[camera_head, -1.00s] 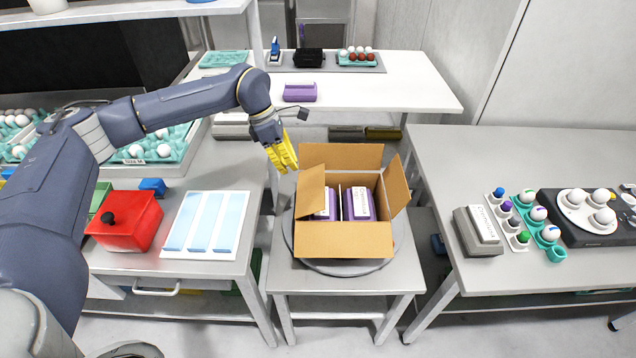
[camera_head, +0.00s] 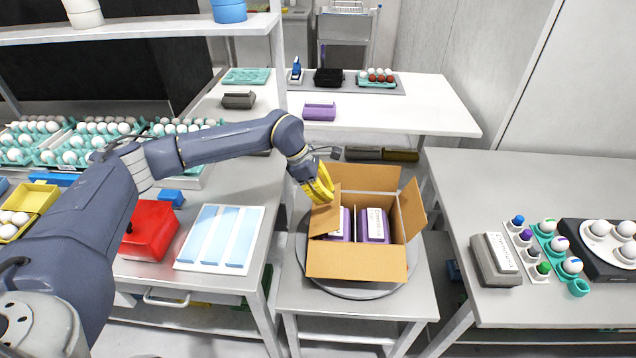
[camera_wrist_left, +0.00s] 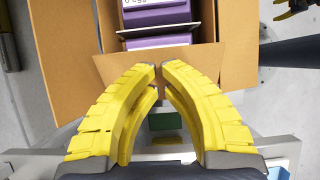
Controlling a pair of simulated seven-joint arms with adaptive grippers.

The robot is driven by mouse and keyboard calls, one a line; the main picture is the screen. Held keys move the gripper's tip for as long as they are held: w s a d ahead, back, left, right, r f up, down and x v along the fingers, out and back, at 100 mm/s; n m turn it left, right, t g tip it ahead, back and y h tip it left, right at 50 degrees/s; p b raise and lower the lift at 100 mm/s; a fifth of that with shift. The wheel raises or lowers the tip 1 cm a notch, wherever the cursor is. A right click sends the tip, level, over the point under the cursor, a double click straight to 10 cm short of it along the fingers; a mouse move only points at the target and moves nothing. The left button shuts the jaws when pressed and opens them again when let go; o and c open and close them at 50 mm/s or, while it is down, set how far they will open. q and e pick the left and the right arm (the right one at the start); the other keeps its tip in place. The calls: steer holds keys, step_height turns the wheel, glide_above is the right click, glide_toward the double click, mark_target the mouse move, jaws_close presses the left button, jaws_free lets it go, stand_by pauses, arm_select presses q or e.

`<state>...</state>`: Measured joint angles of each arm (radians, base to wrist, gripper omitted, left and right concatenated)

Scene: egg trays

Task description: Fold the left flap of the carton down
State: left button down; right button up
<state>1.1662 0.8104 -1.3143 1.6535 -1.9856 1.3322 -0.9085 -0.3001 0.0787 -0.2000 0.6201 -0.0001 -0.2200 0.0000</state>
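The open brown carton (camera_head: 358,262) sits on a round grey turntable in the head view. Its left flap (camera_head: 325,217) leans inward over the left part of the opening. My left gripper (camera_head: 323,188) is at the upper part of this flap, on its outer side, fingertips touching or very close. In the left wrist view the fingertips (camera_wrist_left: 159,68) are together with nothing seen between them, in front of the flap (camera_wrist_left: 165,58). Two purple egg boxes (camera_head: 375,226) are inside; the flap partly hides the left one. A yellow-and-dark piece of my right gripper (camera_wrist_left: 292,8) shows at the wrist view's corner.
The carton's back flap (camera_head: 368,177) stands up, and the right flap (camera_head: 412,208) leans outward. A white panel with blue strips (camera_head: 219,238) and a red box (camera_head: 150,231) are on the left table. A grey labelled box (camera_head: 495,260) is on the right table.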

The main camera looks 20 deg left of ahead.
mark_target(334, 206)
arm_select(q)
steer(key=shift+x, duration=1.85)
steer(key=shift+d, duration=0.1)
steer(key=shift+w+d+f+y, duration=0.1)
steer(key=shift+f+y, duration=0.1)
steer(key=shift+y, duration=0.2)
steer(key=shift+d+f, duration=0.1)
